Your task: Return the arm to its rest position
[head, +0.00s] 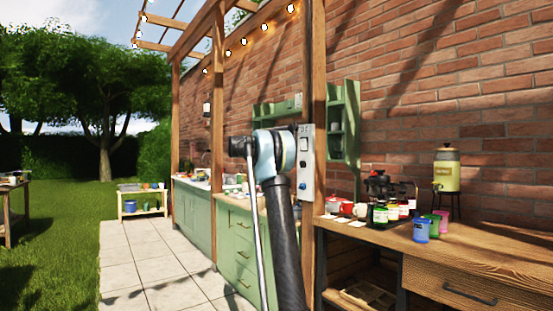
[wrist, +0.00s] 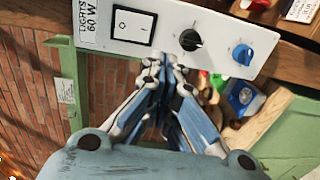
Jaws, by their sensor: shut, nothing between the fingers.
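My arm is raised in front of a wooden post in the head view. My gripper shows in the wrist view (wrist: 165,68), with its fingers together and nothing between them. The fingertips are at the lower edge of a white control panel (wrist: 215,35), below the gap between its rocker switch (wrist: 131,26) and black knob (wrist: 190,40). I cannot tell whether they touch it. A blue knob (wrist: 242,54) is further right. In the head view the panel (head: 305,183) is on the post, just right of my arm's end, which partly hides the gripper.
A wooden workbench (head: 480,262) at the right holds cups, jars and a yellow drink dispenser (head: 447,171). Green cabinets (head: 240,255) stand behind my arm. A brick wall (head: 430,80) runs behind. The paved floor (head: 140,262) at left is clear. The string lights (head: 291,8) glow.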

